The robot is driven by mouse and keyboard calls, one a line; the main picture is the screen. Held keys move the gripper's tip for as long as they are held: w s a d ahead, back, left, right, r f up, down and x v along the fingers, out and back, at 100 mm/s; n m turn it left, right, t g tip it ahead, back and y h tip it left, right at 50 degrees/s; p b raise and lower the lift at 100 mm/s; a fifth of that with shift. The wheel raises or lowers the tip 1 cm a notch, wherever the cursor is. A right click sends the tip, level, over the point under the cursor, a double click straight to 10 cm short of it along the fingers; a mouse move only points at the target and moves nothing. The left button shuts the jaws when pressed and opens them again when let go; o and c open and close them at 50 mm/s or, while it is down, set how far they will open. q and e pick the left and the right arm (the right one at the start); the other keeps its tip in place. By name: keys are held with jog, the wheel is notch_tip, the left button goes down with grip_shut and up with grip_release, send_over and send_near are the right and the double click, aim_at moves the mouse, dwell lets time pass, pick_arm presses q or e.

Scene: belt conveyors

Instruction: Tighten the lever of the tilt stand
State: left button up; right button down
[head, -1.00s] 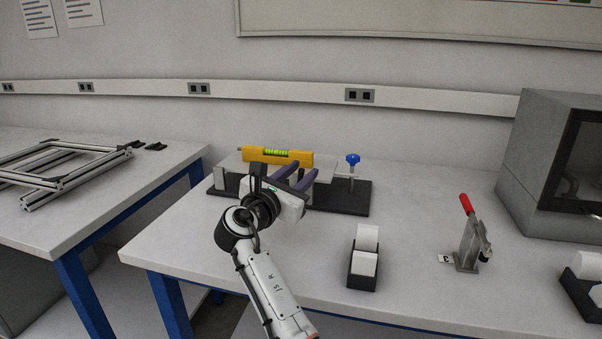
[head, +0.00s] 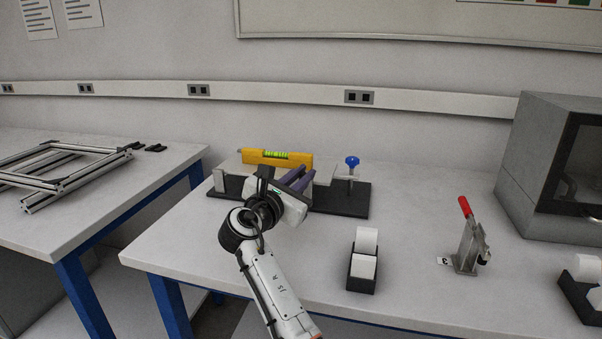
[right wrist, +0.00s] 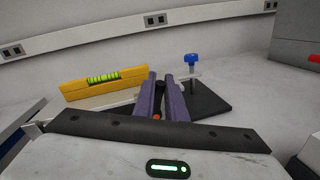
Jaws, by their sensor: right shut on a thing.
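The tilt stand has a dark base (head: 345,200), a light plate on top (head: 325,170) and a blue-knobbed screw (head: 352,162) at its right. A yellow spirit level (head: 277,159) lies on the plate; it also shows in the right wrist view (right wrist: 104,86). My right gripper (head: 303,180) is at the front of the stand. In the right wrist view its purple fingers (right wrist: 160,94) are close together, with a small orange piece (right wrist: 156,117) between them. This looks like part of the lever; the rest is hidden. My left gripper is not in view.
A small dark holder with white pieces (head: 363,283) stands in front, right of my arm. A toggle clamp with a red handle (head: 467,240) stands farther right, near a grey box-shaped machine (head: 545,170). Aluminium frames (head: 60,175) lie on the left table.

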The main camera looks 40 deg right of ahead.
jog(key=m+p, duration=0.1)
jog(key=m, duration=0.1)
jog(key=s+d+f+m+y+p, duration=0.1)
jog(key=m, duration=0.1)
jog(key=s+d+f+m+p, duration=0.1)
jog(key=m, duration=0.2)
jog(key=shift+s+y+p, duration=0.15)
jog(key=shift+y+p, duration=0.15)
jog(key=shift+p, duration=0.05)
jog(key=shift+s+d+f+m+y, duration=0.1)
jog(key=shift+s+f+m+y, duration=0.1)
jog(key=shift+f+m, duration=0.25)
jog(key=shift+s+d+f+m+y, duration=0.1)
jog(key=shift+f+m+y, duration=0.1)
jog(key=shift+m, duration=0.45)
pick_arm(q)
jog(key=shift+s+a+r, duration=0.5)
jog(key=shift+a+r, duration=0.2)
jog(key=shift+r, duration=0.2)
pick_arm(e)
jog(key=shift+f+m+t, duration=0.2)
jog(key=shift+m+t, duration=0.1)
jog(key=shift+m, duration=0.1)
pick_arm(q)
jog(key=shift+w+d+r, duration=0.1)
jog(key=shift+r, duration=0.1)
pick_arm(e)
jog(key=c, duration=1.8)
grip_release()
